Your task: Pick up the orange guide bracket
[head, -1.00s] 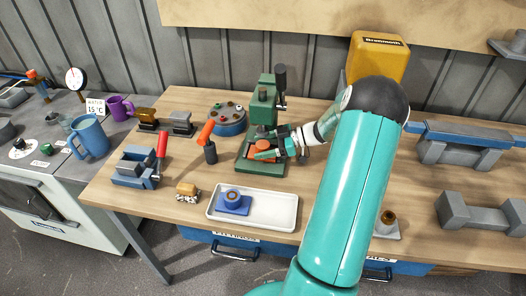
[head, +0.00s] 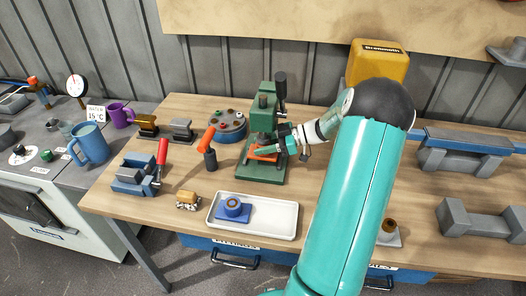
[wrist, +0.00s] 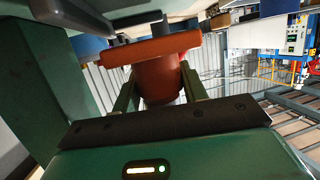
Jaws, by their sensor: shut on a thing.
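The orange guide bracket (head: 262,150) is at the green press (head: 265,165), over its base and below its upper part. In the wrist view the bracket (wrist: 158,60) shows a flat bar above a rounded body. My gripper (head: 272,150) reaches in from the right at the press. In the wrist view my gripper (wrist: 160,88) has one finger on each side of the rounded body and is shut on it. The fingers partly hide the bracket in the head view. I cannot tell whether the bracket touches the press base.
A white tray (head: 275,222) with a blue block (head: 233,207) lies in front of the press. An orange-handled tool (head: 208,148) and a round blue holder (head: 228,125) stand to the left. A yellow container (head: 378,62) stands behind my arm. Green press parts crowd the wrist view.

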